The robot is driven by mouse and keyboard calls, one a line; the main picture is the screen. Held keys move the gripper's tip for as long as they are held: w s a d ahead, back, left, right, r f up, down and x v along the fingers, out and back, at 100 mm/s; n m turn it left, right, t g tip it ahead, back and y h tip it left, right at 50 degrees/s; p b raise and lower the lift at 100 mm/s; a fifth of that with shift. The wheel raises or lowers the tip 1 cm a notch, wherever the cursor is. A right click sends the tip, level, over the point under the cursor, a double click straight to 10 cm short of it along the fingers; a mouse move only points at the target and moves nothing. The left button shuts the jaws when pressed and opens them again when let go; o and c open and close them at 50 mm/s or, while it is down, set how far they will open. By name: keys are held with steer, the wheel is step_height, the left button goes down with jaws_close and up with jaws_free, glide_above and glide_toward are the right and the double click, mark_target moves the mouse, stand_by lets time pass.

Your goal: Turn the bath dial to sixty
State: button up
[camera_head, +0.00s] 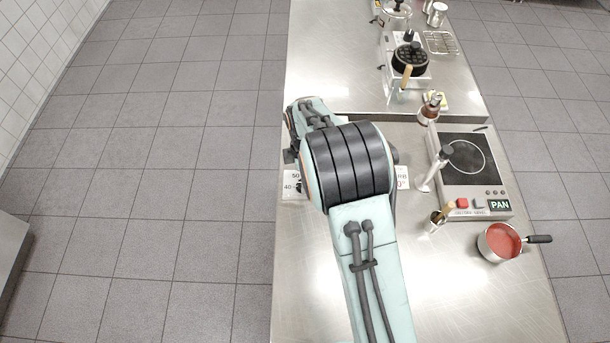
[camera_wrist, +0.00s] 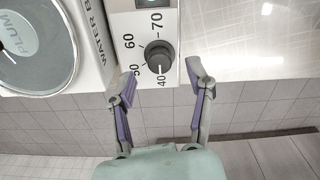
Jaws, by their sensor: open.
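The bath dial (camera_wrist: 158,57) is a round black knob on a white panel (camera_wrist: 178,78), seen in the wrist view with the numbers 40, 50, 60 and 70 around it. A pale mark on the knob seems to face 40. My gripper (camera_wrist: 161,74) is open, with one finger on each side of the dial and no clear contact. In the head view, part of the panel (camera_head: 293,188) with 40 and 50 shows left of my arm. My arm hides the dial and most of the water bath there.
A round lid (camera_wrist: 35,50) marked PLUM is on the bath. To the right in the head view are a hotplate (camera_head: 466,202), a saucepan (camera_head: 500,242) with red contents and a black pan (camera_head: 410,60). The steel counter (camera_head: 330,40) is clear at the back left.

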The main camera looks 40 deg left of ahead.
steer(key=shift+f, duration=1.15)
jaws_close()
steer(key=shift+m, duration=0.3)
steer(key=m, duration=1.1)
steer(key=shift+m, duration=0.4)
steer(key=m, duration=1.1)
steer(key=shift+f+m, duration=0.1)
steer(key=shift+m, duration=0.2)
